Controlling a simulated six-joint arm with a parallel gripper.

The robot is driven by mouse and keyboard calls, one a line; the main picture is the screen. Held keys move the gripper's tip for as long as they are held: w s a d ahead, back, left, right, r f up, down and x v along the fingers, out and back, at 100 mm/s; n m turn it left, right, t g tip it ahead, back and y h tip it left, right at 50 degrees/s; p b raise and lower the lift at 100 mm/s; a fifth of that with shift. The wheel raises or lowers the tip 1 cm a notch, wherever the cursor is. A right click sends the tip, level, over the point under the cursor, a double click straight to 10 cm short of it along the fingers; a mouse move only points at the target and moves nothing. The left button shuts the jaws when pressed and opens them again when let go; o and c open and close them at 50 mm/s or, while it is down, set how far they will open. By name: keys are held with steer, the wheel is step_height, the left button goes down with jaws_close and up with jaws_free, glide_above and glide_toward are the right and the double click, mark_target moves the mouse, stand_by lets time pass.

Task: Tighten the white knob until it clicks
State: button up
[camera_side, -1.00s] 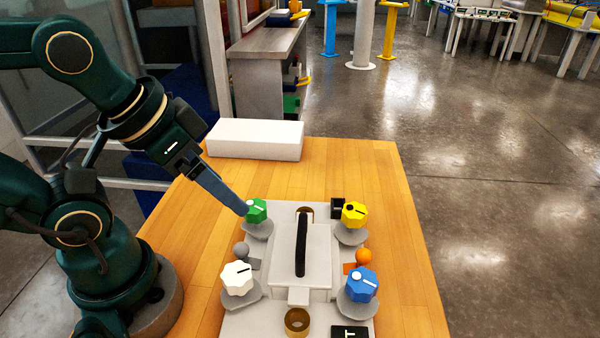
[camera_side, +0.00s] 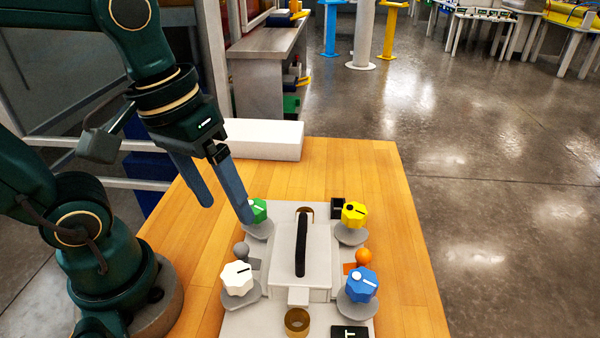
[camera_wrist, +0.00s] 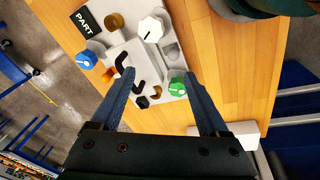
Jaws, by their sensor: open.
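The white knob (camera_side: 237,278) sits at the front left of the grey fixture, with a dark mark on its top. In the wrist view the white knob (camera_wrist: 150,29) is beyond my fingertips, with nothing between the fingers and it. My gripper (camera_side: 228,212) is open and empty, its two blue fingers pointing down above the table behind the white knob. One finger overlaps the green knob (camera_side: 259,210) in the side view; I cannot tell whether they touch. In the wrist view my gripper (camera_wrist: 158,73) has its fingers spread wide, the green knob (camera_wrist: 177,87) near the right fingertip.
The fixture (camera_side: 285,213) also carries a yellow knob (camera_side: 354,214) and a blue knob (camera_side: 362,285), plus a central block with a black handle (camera_side: 301,245). Grey and orange balls sit at its sides. A white box (camera_side: 262,139) lies behind. The wooden table is clear at right.

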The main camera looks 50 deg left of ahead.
mark_target(237, 273)
steer(key=shift+s+d+f+n+g+h, duration=0.2)
steer(key=shift+d+f+n+g, duration=0.35)
steer(key=shift+f+g, duration=0.7)
steer(key=shift+s+d+f+n+g+h, duration=0.15)
steer(key=shift+d+f+n+g+h, duration=0.15)
steer(key=shift+d+f+g, duration=0.9)
steer(key=shift+s+d+f+n+g+h, duration=0.2)
steer(key=shift+f+n+g, duration=0.4)
steer(key=shift+f, duration=1.15)
steer(key=shift+w, duration=0.1)
steer(key=shift+m, duration=0.25)
jaws_close()
